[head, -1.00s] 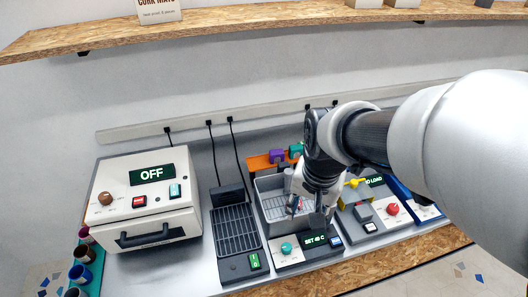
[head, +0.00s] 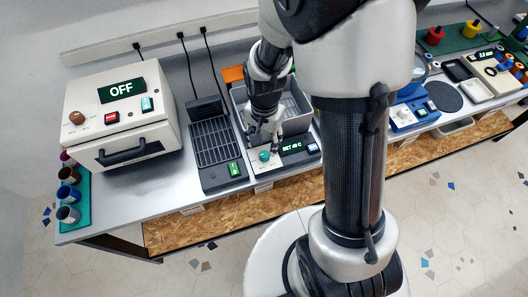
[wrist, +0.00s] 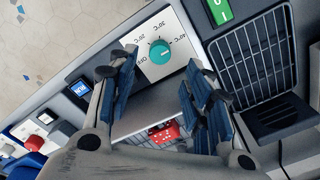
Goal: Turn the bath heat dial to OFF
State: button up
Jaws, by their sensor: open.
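The bath heat dial is a round teal knob (wrist: 160,50) on a white panel, with OFF and temperature labels around it. A pale mark on the knob seems to face the side away from OFF. In the head view the dial (head: 264,156) is at the front of the grey bath (head: 300,103), beside a lit display (head: 291,146) that seems to read SET 40 C. My gripper (wrist: 157,78) is open and empty, its blue-padded fingers either side of the dial in the wrist view. In the head view my gripper (head: 263,138) is just behind and above the dial; contact cannot be told.
A black rack unit (head: 214,145) stands left of the bath, and a white box with an OFF display (head: 121,90) further left. A red piece (wrist: 164,133) lies inside the bath. Blue equipment (head: 410,108) stands to the right. The bench edge is close in front.

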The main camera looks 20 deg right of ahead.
aim_at(265, 154)
notch_tip(265, 154, down, 7)
jog(key=shift+b, duration=0.85)
jog(key=shift+c, duration=0.5)
grip_shut()
